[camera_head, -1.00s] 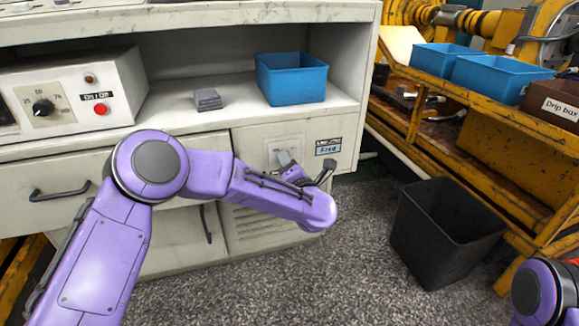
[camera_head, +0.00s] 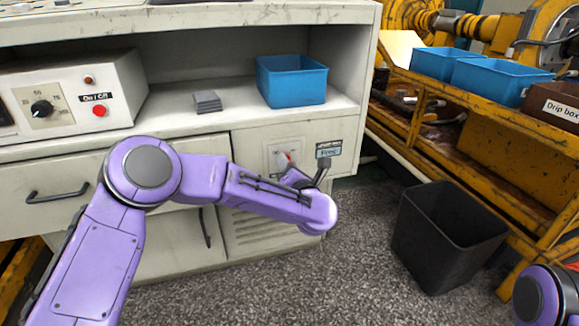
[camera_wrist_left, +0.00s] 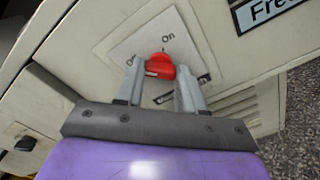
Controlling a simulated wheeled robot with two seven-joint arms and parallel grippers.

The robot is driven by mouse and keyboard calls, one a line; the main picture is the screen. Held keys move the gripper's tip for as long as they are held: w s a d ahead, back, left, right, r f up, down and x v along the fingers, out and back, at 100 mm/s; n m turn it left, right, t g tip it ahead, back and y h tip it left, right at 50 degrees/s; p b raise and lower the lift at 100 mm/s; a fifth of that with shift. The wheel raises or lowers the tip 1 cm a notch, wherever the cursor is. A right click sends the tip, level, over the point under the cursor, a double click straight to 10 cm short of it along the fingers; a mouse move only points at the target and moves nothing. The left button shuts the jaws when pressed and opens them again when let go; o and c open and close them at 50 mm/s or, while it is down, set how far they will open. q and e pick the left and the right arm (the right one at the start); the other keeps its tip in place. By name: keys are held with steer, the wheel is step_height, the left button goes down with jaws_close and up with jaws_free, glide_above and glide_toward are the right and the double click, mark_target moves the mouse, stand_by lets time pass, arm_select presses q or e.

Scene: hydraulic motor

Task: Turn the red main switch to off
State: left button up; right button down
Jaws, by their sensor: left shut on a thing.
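The red main switch (camera_wrist_left: 160,66) sits on a light plate (camera_wrist_left: 128,44) marked "On" at the top in the left wrist view. Other lettering at the plate's left and lower right is partly covered. My left gripper (camera_wrist_left: 158,70) has one finger on each side of the switch knob and is shut on it. In the head view the switch (camera_head: 289,156) shows as a small red spot on the cabinet front, with my left gripper (camera_head: 293,172) at it. I cannot tell exactly where the knob points. My right gripper is out of view.
A label plate (camera_head: 328,149) is right of the switch. A blue bin (camera_head: 291,80) and grey pads (camera_head: 207,101) lie on the shelf above. A control box (camera_head: 75,90) stands left. A black bin (camera_head: 447,235) stands on the floor to the right.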

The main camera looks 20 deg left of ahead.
arm_select(q)
steer(key=o, duration=1)
steer(key=shift+o, duration=0.2)
steer(key=p+v, duration=0.2)
steer(key=v, duration=0.8)
steer(key=shift+s+d+p, duration=0.2)
steer(key=shift+p, duration=0.15)
